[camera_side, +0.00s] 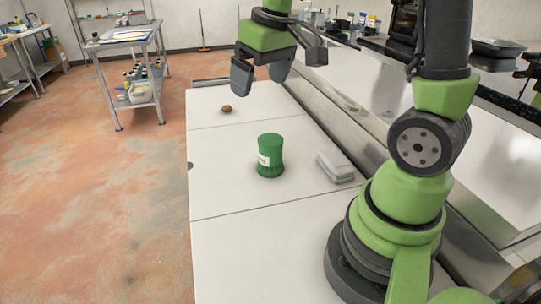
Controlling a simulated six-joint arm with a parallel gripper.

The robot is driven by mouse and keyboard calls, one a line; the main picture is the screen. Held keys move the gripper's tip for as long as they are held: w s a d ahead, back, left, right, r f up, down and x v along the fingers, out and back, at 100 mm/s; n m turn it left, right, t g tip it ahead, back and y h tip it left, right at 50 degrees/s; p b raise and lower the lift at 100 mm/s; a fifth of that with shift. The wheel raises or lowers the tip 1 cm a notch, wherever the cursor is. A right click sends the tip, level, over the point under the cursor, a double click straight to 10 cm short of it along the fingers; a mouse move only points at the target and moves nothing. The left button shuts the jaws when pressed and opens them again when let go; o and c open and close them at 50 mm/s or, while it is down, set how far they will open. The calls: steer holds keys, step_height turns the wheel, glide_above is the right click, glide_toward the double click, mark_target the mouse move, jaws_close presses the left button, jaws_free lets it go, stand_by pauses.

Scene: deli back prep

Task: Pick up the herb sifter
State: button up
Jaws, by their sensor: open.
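A green container with a pale label, which looks like the herb sifter (270,156), stands upright on the white worktop (225,180). My gripper (260,80) is above the far part of the worktop, higher than the green container and farther from the camera. Its dark fingers are apart, with nothing seen between them. It does not touch the container.
A grey lidded box or block (335,166) lies right of the green container. A small brown object (226,109) sits on the worktop's far left part. A raised metal ledge (335,98) runs along the right side. The worktop left of the container is clear.

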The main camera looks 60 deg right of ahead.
mark_target(272, 140)
steer(key=w+d+f+g, duration=0.1)
steer(key=d+f, duration=0.1)
steer(key=f, duration=0.1)
steer(key=d+f+n+g, duration=0.1)
steer(key=d+f, duration=0.2)
steer(key=f, duration=0.1)
steer(key=w+d+f, duration=0.1)
steer(key=d+f, duration=0.2)
steer(key=f, duration=0.1)
steer(key=shift+w+d+f+n+g, duration=0.2)
steer(key=shift+w+n+g, duration=0.1)
steer(key=shift+g, duration=0.1)
step_height(272, 140, down, 5)
steer(key=shift+d+r, duration=0.15)
steer(key=shift+r, duration=0.05)
steer(key=shift+w+f, duration=0.1)
steer(key=shift+f, duration=2.9)
steer(key=c, duration=1.1)
steer(key=shift+o, duration=0.2)
